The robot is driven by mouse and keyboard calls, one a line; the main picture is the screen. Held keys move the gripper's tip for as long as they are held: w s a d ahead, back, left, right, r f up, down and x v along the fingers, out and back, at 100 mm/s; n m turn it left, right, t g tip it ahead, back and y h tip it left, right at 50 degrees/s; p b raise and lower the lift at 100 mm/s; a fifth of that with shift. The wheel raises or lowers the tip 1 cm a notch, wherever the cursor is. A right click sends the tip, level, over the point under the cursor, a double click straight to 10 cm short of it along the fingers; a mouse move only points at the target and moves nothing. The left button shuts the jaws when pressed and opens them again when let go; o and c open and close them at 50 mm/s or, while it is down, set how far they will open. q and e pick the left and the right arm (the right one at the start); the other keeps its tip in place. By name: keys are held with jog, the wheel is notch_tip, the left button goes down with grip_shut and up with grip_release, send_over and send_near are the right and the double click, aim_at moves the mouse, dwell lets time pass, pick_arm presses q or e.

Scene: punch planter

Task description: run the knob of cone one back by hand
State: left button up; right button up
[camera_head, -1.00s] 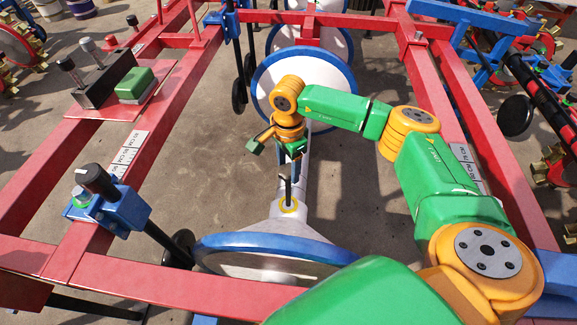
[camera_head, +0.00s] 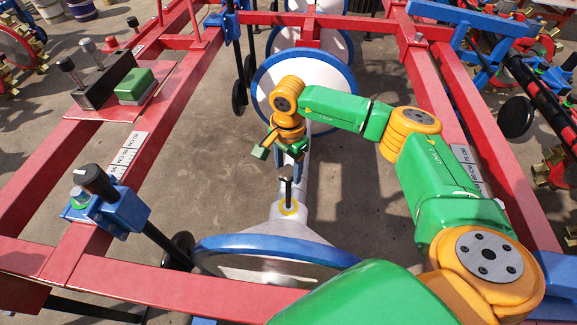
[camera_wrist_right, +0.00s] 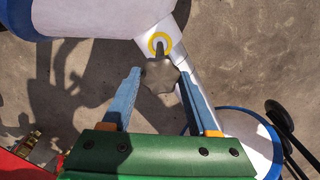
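The dark lobed knob (camera_wrist_right: 160,75) stands on a stem above a yellow ring (camera_wrist_right: 159,43) on the white tube in the right wrist view. In the head view the yellow ring (camera_head: 288,207) and dark stem (camera_head: 287,187) are at the narrow end of the near white, blue-rimmed cone (camera_head: 275,247). No number shows on the cone. My right gripper (camera_wrist_right: 160,72) points down over the knob, its blue fingers open on either side with narrow gaps. In the head view my right gripper (camera_head: 290,160) partly hides the knob. My left gripper is not in view.
Red frame beams (camera_head: 180,290) surround the cones. A second cone (camera_head: 305,90) stands behind my wrist. A blue bracket with a black knob (camera_head: 98,180) is on the left beam. A green-topped box (camera_head: 135,84) sits farther back. Bare ground lies left of the tube.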

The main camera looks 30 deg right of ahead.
jog(key=o, duration=0.3)
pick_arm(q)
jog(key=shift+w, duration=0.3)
pick_arm(e)
jog(key=shift+o, duration=0.2)
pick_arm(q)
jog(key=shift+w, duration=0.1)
pick_arm(e)
jog(key=shift+r, duration=0.3)
notch_tip(320, 180, up, 7)
jog(key=shift+f+p, duration=0.2)
jog(key=shift+p, duration=0.55)
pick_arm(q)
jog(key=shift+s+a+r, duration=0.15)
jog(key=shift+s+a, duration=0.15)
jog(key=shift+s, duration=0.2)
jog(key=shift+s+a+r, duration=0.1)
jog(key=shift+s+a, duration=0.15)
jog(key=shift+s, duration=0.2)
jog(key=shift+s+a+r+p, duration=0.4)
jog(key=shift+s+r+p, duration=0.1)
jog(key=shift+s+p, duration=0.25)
pick_arm(e)
notch_tip(320, 180, up, 7)
